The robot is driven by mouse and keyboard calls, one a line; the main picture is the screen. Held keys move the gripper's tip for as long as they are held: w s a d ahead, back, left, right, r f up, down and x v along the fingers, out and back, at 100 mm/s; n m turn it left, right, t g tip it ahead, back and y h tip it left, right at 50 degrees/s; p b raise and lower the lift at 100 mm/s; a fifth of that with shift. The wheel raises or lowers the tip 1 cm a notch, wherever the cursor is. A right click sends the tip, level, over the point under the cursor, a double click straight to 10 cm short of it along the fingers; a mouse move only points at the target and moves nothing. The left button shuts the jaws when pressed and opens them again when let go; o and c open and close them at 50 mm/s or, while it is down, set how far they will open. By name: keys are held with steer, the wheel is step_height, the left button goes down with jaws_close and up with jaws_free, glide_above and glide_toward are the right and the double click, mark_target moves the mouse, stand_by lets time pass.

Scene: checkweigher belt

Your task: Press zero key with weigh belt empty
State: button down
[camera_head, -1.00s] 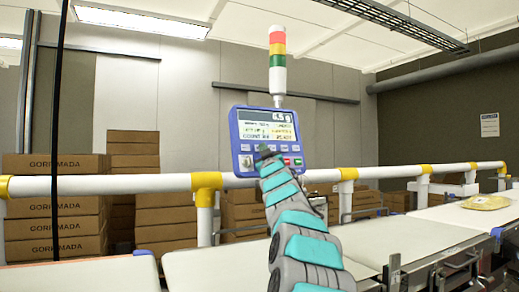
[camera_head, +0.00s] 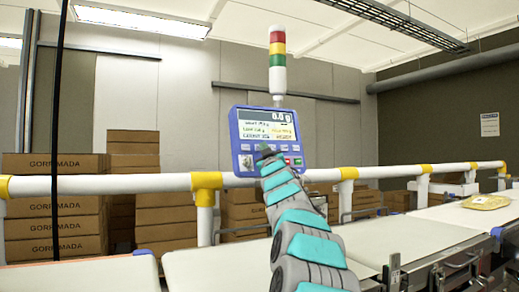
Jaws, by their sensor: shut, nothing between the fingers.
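The blue control panel (camera_head: 236,130) stands behind the white rail, with a lit screen (camera_head: 267,123) and rows of keys below it. The screen's top line reads 0.0 g. My gripper (camera_head: 265,150) is shut and empty, with its tip in front of the key rows near the panel's lower middle. It covers some keys, and I cannot tell whether it touches one. The weigh belt (camera_head: 400,238) is pale and its visible part is bare; my arm hides some of it. A yellowish pack (camera_head: 486,202) lies on the belt section at the far right.
A white rail with yellow joints (camera_head: 110,185) runs across behind the belts. Another bare belt section (camera_head: 205,272) is at the lower left. A red, yellow and green signal tower (camera_head: 277,60) rises above the panel. Stacked cartons (camera_head: 55,222) stand behind the rail.

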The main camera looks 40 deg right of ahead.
steer(key=shift+s+a, duration=0.1)
steer(key=shift+s, duration=0.15)
steer(key=shift+s+r, duration=0.1)
steer(key=s, duration=0.1)
steer(key=s+a+r, duration=0.1)
steer(key=s, duration=0.2)
steer(key=shift+s+a+r, duration=0.15)
steer(key=shift+s+a, duration=0.05)
stand_by(0.3)
stand_by(0.8)
